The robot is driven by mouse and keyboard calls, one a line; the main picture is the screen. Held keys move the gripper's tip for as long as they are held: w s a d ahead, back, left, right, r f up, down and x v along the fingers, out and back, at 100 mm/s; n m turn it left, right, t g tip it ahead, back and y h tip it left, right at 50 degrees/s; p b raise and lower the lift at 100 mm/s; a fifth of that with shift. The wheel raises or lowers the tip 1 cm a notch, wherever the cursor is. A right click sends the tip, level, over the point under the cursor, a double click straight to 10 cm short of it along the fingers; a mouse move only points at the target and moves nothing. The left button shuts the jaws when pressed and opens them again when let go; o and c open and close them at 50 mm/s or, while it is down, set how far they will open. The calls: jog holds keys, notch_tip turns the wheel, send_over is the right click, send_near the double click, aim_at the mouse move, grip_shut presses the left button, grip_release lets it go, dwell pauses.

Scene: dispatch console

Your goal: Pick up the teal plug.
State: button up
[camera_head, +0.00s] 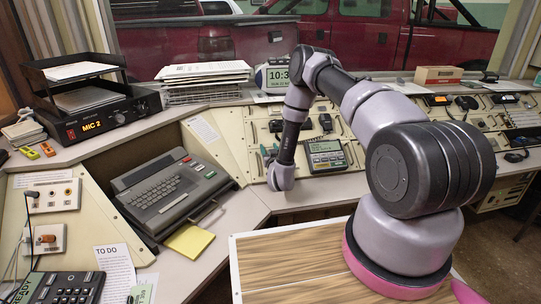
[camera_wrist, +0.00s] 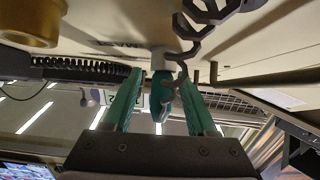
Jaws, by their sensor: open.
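The teal plug (camera_wrist: 160,98) shows in the middle of the wrist view, upright in the picture, with a pale collar (camera_wrist: 160,58) at its upper end against the beige panel. My gripper (camera_wrist: 160,77) is open, with one green finger on each side of the plug. A gap shows on both sides, and the jaws are not closed on it. A dark coiled cord passes beside and partly in front of the plug. In the head view, my gripper (camera_head: 267,155) is small at the sloped console panel; I cannot make out the plug clearly there.
A brass-coloured knob (camera_wrist: 30,22) and a dark hook (camera_wrist: 214,74) stick out near my fingers. In the head view, a keyboard unit (camera_head: 165,195) is left of my gripper and a grey device with a screen (camera_head: 326,155) is to its right. A wooden-topped surface (camera_head: 290,262) lies in front.

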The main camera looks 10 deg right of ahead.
grip_shut()
notch_tip(320, 180, up, 12)
jog(key=s, duration=0.1)
jog(key=shift+s, duration=0.15)
dwell(1.0)
jog(key=shift+r, duration=0.2)
jog(key=shift+s+r, duration=0.55)
jog(key=shift+r, duration=0.3)
jog(key=shift+s+r, duration=0.5)
jog(key=shift+r, duration=0.3)
